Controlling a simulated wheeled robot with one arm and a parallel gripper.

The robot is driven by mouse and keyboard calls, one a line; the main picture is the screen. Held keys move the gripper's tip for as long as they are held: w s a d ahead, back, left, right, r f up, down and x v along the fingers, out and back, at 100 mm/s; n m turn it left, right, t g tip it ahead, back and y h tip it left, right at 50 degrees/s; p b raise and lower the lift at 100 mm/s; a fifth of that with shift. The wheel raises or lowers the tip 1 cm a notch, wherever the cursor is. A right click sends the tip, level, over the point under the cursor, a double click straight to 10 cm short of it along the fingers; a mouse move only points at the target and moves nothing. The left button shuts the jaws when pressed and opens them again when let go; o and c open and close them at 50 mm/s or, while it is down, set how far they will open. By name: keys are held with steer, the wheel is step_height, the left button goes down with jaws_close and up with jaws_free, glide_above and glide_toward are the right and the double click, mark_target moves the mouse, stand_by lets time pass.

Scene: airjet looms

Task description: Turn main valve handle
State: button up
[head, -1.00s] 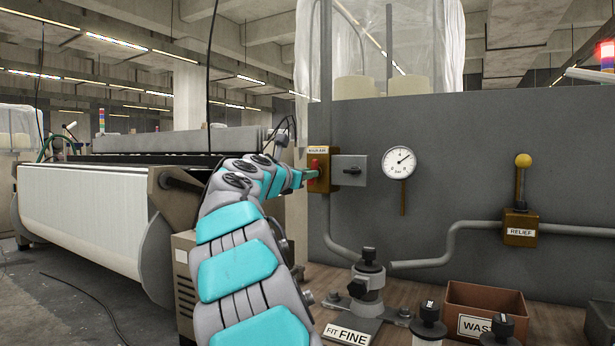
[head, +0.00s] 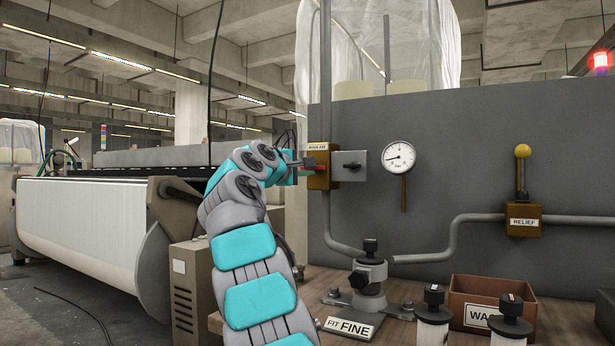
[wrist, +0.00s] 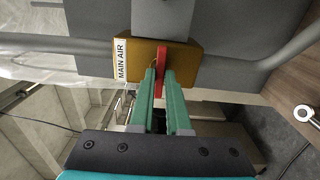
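The main air valve is a brown box (head: 333,155) labelled "MAIN AIR" on the vertical grey pipe, at the left end of the grey panel. Its red handle (head: 314,168) lies about level, crosswise to the pipe. In the wrist view the handle (wrist: 161,68) stands between my green fingertips, upright in that picture, with the labelled box (wrist: 180,52) behind it. My gripper (wrist: 161,76) appears closed on the handle; the fingers hide part of it. In the head view my gripper (head: 300,168) reaches the box from the left.
A pressure gauge (head: 398,157) hangs right of the valve, its needle pointing left. A relief valve (head: 522,220) with a yellow knob is farther right. Below are a bench with a "FINE" fitting (head: 369,280), jars and a waste box (head: 490,300). A loom (head: 85,225) stands left.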

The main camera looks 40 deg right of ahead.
steer(key=o, duration=0.5)
steer(key=shift+c, duration=0.2)
steer(key=shift+a, duration=0.1)
steer(key=b+v, duration=0.1)
steer(key=v, duration=0.5)
